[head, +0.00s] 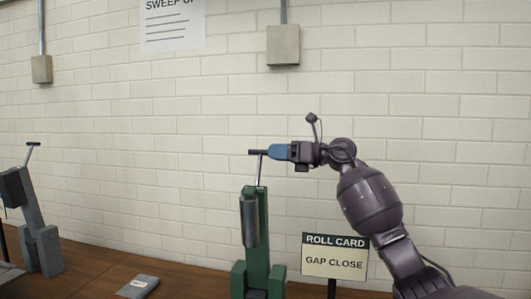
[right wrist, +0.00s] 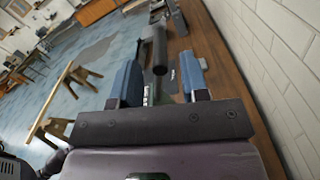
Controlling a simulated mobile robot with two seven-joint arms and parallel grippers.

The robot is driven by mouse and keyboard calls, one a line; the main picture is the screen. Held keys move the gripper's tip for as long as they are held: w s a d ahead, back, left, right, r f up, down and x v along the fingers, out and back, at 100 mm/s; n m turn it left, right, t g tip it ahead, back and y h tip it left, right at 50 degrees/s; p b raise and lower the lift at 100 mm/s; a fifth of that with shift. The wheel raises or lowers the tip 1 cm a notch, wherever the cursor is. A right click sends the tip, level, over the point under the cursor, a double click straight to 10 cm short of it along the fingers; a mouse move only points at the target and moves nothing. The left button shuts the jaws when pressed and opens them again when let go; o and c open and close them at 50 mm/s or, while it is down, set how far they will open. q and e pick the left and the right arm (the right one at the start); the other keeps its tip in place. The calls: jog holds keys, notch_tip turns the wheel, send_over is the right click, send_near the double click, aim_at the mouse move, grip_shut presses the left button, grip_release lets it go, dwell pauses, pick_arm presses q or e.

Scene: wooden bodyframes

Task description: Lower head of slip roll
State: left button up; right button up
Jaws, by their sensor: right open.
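The slip roll shows as a green upright frame (head: 257,240) with a dark grey roll (head: 249,220) on its front. A thin metal rod rises from its top to a black crossbar handle (head: 256,152). My right gripper (head: 275,152) comes in from the right at the height of this handle, its blue fingers by the bar's right end. In the right wrist view the fingers (right wrist: 161,75) stand apart, and a dark bar (right wrist: 159,52) points towards me between them. I see no finger closed on it. My left gripper is not in view.
A sign reading "ROLL CARD GAP CLOSE" (head: 335,256) stands right of the slip roll, below my right arm. A grey machine (head: 38,225) with a similar handle stands far left. A small grey labelled item (head: 138,286) lies on the wooden bench (head: 90,275). A brick wall is behind.

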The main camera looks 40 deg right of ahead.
aim_at(265, 152)
jog(key=shift+x, duration=1.8)
jog(key=shift+s, duration=0.1)
grip_shut()
